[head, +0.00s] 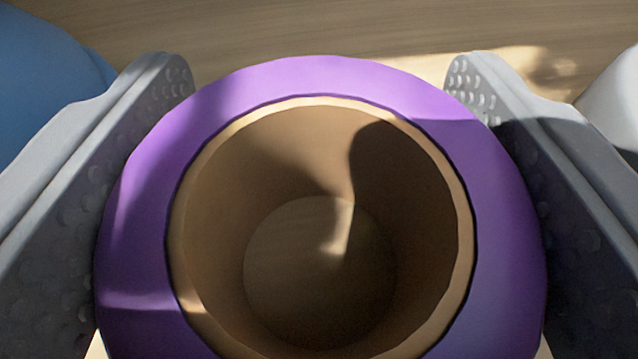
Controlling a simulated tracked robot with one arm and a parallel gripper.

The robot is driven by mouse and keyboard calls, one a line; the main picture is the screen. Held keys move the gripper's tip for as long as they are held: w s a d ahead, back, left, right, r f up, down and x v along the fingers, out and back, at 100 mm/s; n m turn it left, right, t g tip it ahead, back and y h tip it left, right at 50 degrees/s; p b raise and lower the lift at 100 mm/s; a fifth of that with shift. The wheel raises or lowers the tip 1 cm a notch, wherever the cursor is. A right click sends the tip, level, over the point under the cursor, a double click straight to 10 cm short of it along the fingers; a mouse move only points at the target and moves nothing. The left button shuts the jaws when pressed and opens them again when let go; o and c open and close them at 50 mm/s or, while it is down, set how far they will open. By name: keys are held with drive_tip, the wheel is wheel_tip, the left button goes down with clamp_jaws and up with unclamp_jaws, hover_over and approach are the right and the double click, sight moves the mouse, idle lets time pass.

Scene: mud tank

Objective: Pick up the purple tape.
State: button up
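The purple tape (335,78) is a thick roll with a tan inner core, filling the middle of the head view. I look down into its hole, and a brown surface shows at the bottom. Its near edge is cut off by the frame. My gripper (322,75) straddles the roll, with one grey, dimpled finger on its left side and one on its right. Both fingers lie right along the purple outer wall. Whether they press on the tape or stand just clear of it, I cannot tell. The roll's underside is hidden.
A blue rounded object (40,75) is at the left edge, beyond the left finger. A pale white-grey object (615,100) is at the right edge, beyond the right finger. The wood-coloured surface (330,25) beyond the roll is clear, with patches of sunlight and shadow.

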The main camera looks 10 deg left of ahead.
drive_tip(key=shift+c, duration=1.4)
